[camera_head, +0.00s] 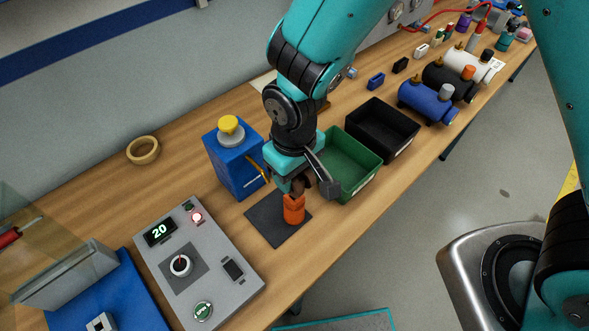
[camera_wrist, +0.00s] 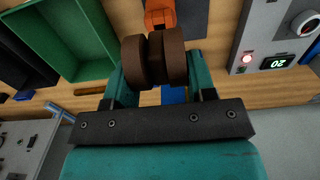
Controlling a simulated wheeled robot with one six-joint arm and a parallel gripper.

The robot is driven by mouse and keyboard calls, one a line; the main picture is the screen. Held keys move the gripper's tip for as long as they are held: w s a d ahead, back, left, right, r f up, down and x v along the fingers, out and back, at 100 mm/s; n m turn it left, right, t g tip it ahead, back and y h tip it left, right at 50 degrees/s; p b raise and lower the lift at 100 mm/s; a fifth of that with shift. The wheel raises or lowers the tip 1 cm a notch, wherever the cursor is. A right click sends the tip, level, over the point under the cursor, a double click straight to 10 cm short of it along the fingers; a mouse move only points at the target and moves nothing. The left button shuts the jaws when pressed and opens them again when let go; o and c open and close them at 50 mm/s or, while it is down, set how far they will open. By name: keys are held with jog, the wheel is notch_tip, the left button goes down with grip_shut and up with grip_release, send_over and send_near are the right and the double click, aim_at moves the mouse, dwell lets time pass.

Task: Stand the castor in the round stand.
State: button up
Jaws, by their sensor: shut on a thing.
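The castor (camera_wrist: 156,61) is a pair of thick dark brown wheels. My gripper (camera_wrist: 155,72) is shut on it, with a teal finger at each side. In the head view my gripper (camera_head: 298,180) is over the bench, and only a little brown of the castor shows below it. The round stand (camera_head: 293,211) is a small orange cylinder on a dark square mat (camera_head: 265,225). It also shows in the wrist view (camera_wrist: 160,14), at the castor's far edge. The castor is right at the stand's top. I cannot tell whether its stem is inside; that part is hidden.
A green bin (camera_head: 352,172) and a black bin (camera_head: 388,128) stand to the right. A blue box (camera_head: 233,168) with a yellow button is close behind. A grey control panel (camera_head: 215,262) is to the left. The bench near the tape ring (camera_head: 143,150) is clear.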

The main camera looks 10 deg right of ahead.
jog(key=shift+f+b, duration=1.3)
jog(key=shift+f, duration=0.45)
jog(key=o, duration=1)
jog(key=shift+c, duration=0.2)
notch_tip(320, 180, up, 18)
jog(key=b, duration=0.2)
jog(key=shift+f+b, duration=0.25)
jog(key=shift+b, duration=0.15)
jog(key=s+d+f+y+b, duration=0.1)
jog(key=s+d+y+b, duration=0.2)
jog(key=s+d, duration=0.6)
jog(key=shift+s+d+y+b, duration=0.35)
jog(key=shift+s+d+y, duration=0.05)
jog(key=shift+s+y, duration=0.25)
